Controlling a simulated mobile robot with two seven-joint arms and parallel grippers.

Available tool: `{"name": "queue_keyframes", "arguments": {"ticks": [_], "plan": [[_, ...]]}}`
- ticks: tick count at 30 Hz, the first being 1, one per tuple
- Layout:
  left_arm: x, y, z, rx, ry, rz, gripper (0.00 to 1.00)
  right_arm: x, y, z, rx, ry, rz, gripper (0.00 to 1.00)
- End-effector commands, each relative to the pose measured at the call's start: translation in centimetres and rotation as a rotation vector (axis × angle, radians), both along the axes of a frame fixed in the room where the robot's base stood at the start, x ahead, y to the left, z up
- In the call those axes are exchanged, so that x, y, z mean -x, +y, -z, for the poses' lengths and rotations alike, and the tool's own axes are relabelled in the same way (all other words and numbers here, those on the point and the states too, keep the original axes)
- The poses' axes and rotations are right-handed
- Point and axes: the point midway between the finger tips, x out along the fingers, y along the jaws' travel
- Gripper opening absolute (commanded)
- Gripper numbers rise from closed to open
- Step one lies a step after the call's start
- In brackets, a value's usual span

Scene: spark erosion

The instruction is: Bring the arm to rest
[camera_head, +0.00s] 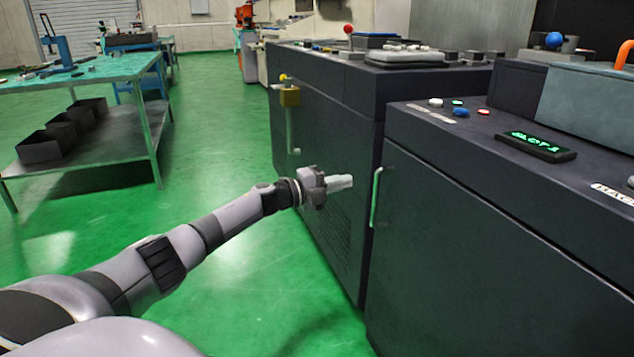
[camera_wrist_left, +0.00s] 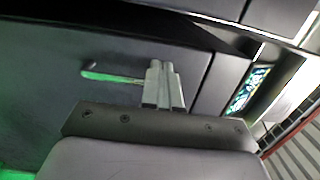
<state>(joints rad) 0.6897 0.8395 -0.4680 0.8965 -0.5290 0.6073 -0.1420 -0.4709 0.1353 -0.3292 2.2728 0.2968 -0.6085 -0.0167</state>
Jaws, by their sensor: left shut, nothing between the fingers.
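My left arm reaches in from the lower left in the head view. Its gripper (camera_head: 340,183) is shut and empty, in front of the dark machine cabinets. It points right, toward the upright door handle (camera_head: 376,197) of the nearer cabinet, with a visible gap in the picture. In the left wrist view the two fingers (camera_wrist_left: 163,85) are pressed together with nothing between them. A green-lit handle (camera_wrist_left: 112,77) shows just left of the fingertips there; I cannot tell whether they touch. My right gripper is not in view.
The nearer cabinet (camera_head: 470,250) carries a lit display (camera_head: 536,145) and buttons. The farther cabinet (camera_head: 325,140) has a handle and a brass-coloured padlock (camera_head: 289,97). A workbench (camera_head: 90,72) with dark bins (camera_head: 62,130) stands at the left. The green floor between is clear.

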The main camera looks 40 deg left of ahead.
Motion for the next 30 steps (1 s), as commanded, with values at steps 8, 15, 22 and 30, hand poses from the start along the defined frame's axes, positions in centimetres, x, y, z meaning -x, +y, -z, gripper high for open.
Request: {"name": "queue_keyframes", "arguments": {"ticks": [8,15,22,30], "plan": [[3.3,1.6,0.0,-0.002,0.003,0.001,0.0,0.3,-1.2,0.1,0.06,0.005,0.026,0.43],[4.8,2.3,0.0,-0.002,0.002,0.0,0.0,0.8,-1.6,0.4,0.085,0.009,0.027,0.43],[5.0,2.5,0.0,-0.002,0.002,0.0,0.0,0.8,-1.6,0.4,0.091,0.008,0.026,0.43],[5.1,-1.3,2.5,0.086,0.03,0.012,0.0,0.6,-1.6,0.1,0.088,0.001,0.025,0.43]]}}
